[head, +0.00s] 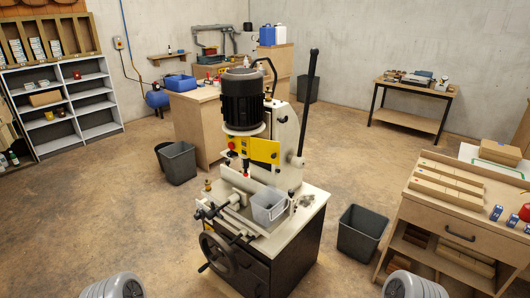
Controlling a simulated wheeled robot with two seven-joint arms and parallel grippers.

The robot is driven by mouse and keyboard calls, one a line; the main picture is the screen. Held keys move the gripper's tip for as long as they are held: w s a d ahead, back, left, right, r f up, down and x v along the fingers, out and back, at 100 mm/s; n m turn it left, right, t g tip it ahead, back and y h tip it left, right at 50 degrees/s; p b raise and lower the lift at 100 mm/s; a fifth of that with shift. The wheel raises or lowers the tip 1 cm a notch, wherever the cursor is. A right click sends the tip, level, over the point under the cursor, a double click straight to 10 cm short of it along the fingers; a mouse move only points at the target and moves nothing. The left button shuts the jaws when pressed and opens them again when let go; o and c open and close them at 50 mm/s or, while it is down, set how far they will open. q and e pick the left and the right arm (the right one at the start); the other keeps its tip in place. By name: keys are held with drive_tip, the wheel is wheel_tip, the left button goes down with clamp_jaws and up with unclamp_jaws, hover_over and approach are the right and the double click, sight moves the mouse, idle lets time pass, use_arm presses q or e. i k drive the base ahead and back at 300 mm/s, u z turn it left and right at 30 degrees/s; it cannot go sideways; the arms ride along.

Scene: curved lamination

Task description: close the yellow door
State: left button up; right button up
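A machine with a dark motor (242,98) on top stands in the middle of the head view. A yellow panel (264,150) is on its front below the motor, with red buttons and a dark label beside it. It is the only yellow door-like part I see, and I cannot tell whether it is open or closed. Two rounded grey parts of my own arms show at the bottom left and bottom right edges. Neither of my grippers is in view.
A clear plastic bin (268,206) sits on the machine's table. A handwheel (219,254) and a tall black lever (306,100) stick out from the machine. A dark bin (361,232) stands at its right, near a wooden workbench (455,225). The floor at left is open.

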sight(265, 151)
drive_tip(key=u, duration=0.5)
drive_tip(key=k, duration=0.6)
drive_tip(key=u, duration=1.05)
drive_tip(key=i, duration=0.8)
drive_tip(key=z, duration=0.5)
drive_tip(key=i, duration=0.85)
drive_tip(key=z, duration=0.75)
